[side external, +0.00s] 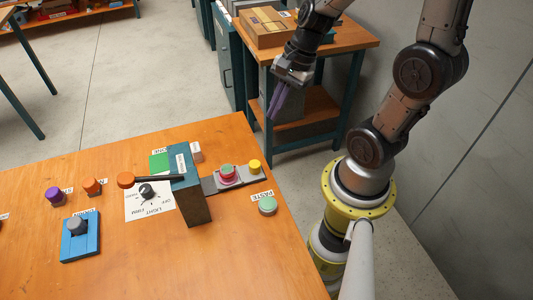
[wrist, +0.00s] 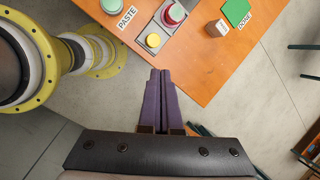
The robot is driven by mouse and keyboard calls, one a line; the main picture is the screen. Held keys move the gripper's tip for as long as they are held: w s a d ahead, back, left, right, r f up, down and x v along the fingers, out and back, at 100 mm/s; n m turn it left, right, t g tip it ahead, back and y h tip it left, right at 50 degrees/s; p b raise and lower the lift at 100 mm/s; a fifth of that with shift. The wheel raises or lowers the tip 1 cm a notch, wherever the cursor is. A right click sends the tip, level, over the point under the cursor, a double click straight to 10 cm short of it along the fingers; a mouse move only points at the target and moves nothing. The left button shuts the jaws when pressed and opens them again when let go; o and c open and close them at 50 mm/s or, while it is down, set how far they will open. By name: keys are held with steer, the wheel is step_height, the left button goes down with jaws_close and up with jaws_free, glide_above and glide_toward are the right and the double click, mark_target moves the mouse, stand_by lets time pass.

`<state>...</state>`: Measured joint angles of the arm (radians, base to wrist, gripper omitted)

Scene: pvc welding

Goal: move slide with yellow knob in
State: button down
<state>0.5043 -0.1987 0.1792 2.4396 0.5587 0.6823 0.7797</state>
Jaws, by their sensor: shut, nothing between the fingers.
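The slide (side external: 240,173) is a flat grey bar on the orange table, sticking out to the right of a blue-and-dark upright block (side external: 191,190). Its yellow knob (side external: 254,166) stands at the outer end, near the table's edge. In the wrist view the yellow knob (wrist: 153,40) and the red piece (wrist: 173,14) show beyond my fingertips. My gripper (side external: 272,117) has purple fingers, shut and empty, in the air past the table's edge, apart from the knob.
A green-topped piece (side external: 267,205) by the PASTE label stands near the slide. A small pale block (side external: 196,153) and a green square (side external: 159,163) lie behind. A side table (side external: 345,40) holds a box.

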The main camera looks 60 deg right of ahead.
mark_target(227, 165)
steer(key=s+d+f+m+y, duration=0.1)
steer(key=s+d+f+m, duration=0.25)
steer(key=f, duration=0.25)
steer(key=shift+m+g, duration=0.4)
steer(key=shift+m, duration=0.05)
steer(key=x, duration=0.3)
steer(key=w+x, duration=0.1)
steer(key=x, duration=0.2)
steer(key=w+a+x, duration=0.1)
steer(key=x, duration=0.3)
steer(key=shift+a+r, duration=0.1)
steer(key=shift+r, duration=0.2)
steer(key=shift+w+a, duration=0.4)
steer(key=shift+a, duration=0.25)
steer(key=w+a, duration=0.7)
steer(key=shift+w+a+r, duration=0.1)
steer(key=shift+w+a, duration=0.25)
